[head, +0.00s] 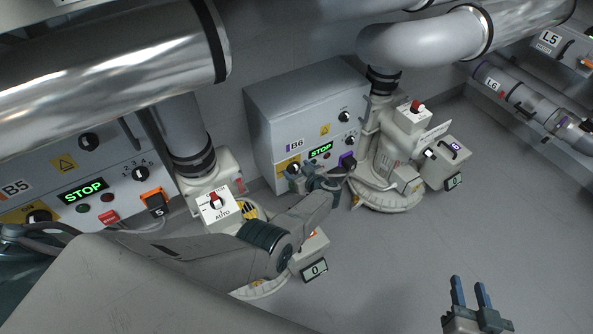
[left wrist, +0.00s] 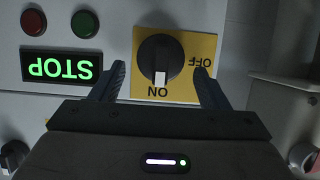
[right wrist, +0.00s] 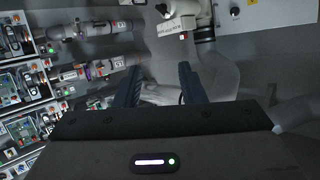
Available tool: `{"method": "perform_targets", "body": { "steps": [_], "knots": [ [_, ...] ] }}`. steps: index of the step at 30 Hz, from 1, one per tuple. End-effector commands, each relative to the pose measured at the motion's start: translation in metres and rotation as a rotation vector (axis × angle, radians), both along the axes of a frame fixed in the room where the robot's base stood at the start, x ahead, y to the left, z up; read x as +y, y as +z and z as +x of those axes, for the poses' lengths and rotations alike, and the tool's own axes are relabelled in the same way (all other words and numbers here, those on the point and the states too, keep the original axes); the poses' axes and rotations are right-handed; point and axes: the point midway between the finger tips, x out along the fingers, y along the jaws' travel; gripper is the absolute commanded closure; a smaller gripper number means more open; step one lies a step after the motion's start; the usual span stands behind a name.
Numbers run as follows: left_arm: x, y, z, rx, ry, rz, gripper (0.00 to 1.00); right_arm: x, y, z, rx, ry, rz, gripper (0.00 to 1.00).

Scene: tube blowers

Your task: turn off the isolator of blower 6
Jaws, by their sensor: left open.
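The blower 6 cabinet (head: 312,112), labelled B6, stands in the middle of the head view with a green STOP display (head: 320,150). Its isolator is a black rotary knob on a yellow plate (left wrist: 205,45), seen upside down in the left wrist view. The knob's (left wrist: 158,54) white mark points at ON; OFF is to the side. My left gripper (left wrist: 160,76) is open, its fingers apart on either side of the knob; whether they touch it I cannot tell. My right gripper (head: 471,288) is open and empty over the floor at the lower right.
The B5 cabinet (head: 75,150) with its own STOP display is at the left. Large pipes (head: 110,70) cross above. A blower unit (head: 385,190) stands right of the B6 cabinet. The floor (head: 400,260) is free at the lower right.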

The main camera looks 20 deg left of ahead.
Motion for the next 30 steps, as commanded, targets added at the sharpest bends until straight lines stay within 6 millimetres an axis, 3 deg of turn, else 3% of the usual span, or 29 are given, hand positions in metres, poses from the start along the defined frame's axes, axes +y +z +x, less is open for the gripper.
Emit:
{"method": "perform_targets", "body": {
  "steps": [11,18,26,30],
  "knots": [
    [0.001,0.0,0.001,0.0,0.0,0.0,0.31,-0.001,0.005,0.003,-0.03,-0.002,0.0,0.64],
    [0.001,-0.001,0.001,0.0,0.0,0.0,0.75,-0.001,0.004,0.003,-0.029,-0.002,0.0,0.64],
    [0.001,0.0,0.0,-0.021,0.001,-0.016,0.75,0.0,0.002,0.001,-0.004,0.0,0.002,0.64],
    [0.002,0.0,-0.002,-0.065,0.0,-0.052,0.75,0.003,-0.017,-0.015,0.108,0.008,0.01,0.64]
  ]
}}
